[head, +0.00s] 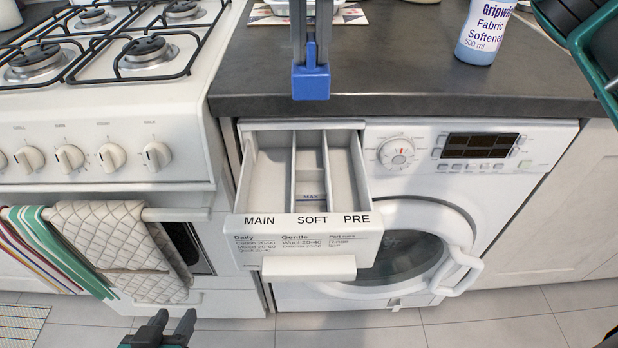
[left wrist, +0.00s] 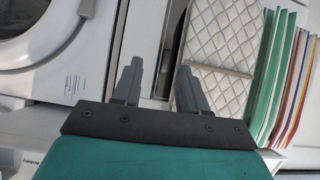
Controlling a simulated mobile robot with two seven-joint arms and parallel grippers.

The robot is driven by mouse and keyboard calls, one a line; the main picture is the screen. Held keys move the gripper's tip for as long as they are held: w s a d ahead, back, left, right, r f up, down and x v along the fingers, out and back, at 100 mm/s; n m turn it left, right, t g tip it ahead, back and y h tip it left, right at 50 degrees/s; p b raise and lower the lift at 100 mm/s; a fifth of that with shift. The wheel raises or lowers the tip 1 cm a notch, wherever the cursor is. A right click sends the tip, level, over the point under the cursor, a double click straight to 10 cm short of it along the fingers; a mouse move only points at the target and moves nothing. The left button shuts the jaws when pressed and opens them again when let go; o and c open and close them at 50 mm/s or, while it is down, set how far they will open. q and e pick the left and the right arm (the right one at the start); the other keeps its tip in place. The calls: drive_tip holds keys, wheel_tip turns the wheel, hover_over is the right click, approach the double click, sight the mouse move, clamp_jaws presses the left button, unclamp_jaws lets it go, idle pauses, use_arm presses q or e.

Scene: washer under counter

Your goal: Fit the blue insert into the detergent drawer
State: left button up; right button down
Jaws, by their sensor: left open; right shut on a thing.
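The blue insert (head: 311,84) is a small block with a raised tab, at the top middle of the head view. My right gripper (head: 311,44) comes down from the top edge, shut on the insert's tab. The insert appears above the drawer, in front of the dark counter. The white detergent drawer (head: 258,222) is pulled out, with compartments marked MAIN, SOFT and PRE. The SOFT compartment (head: 310,176) shows a blue MAX mark. My left gripper (head: 168,326) is open and empty, low in front of the cooker; its fingers also show in the left wrist view (left wrist: 158,85).
The washer (head: 480,210) stands under the dark counter (head: 420,65); its round door (head: 455,262) sits behind the drawer. A fabric softener bottle (head: 483,34) stands on the counter. The cooker (head: 100,120) is at left, with towels (head: 110,235) on its rail. Tiled floor lies below.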

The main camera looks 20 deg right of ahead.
wheel_tip(320, 180, down, 18)
drive_tip(key=b, duration=0.4)
drive_tip(key=shift+f+b, duration=0.1)
drive_tip(key=shift+b, duration=0.2)
drive_tip(key=shift+f, duration=0.2)
use_arm(q)
drive_tip(key=shift+w+d+f+h, duration=0.25)
drive_tip(key=shift+d+f+h, duration=0.15)
drive_tip(key=shift+d+f, duration=0.5)
drive_tip(key=shift+a+f, duration=0.1)
drive_tip(key=shift+a, duration=0.05)
use_arm(e)
drive_tip(key=shift+f, duration=0.1)
drive_tip(key=c, duration=1.4)
unclamp_jaws()
